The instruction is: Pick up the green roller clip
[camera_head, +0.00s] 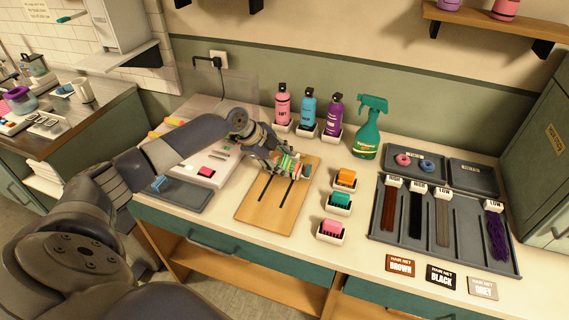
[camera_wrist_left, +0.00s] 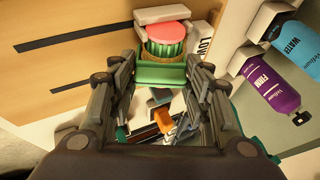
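In the head view my left gripper (camera_head: 285,162) is over the far end of a wooden board (camera_head: 262,211) with two dark slots. A green piece with red and white parts shows at its fingers. In the left wrist view a green clip-like piece (camera_wrist_left: 161,75) lies between the spread fingertips, in front of a pink-topped roller with green ribbed sides (camera_wrist_left: 165,40). Small gaps seem to show beside it; firm contact is not visible. A teal-green roller (camera_head: 340,200) sits in a white holder right of the board. My right gripper is not in view.
An orange roller (camera_head: 346,178) and a pink roller (camera_head: 331,227) stand in holders beside the teal one. Three bottles (camera_head: 308,107) and a green spray bottle (camera_head: 368,130) stand behind. A dark compartment tray (camera_head: 467,235) with hair strands lies right.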

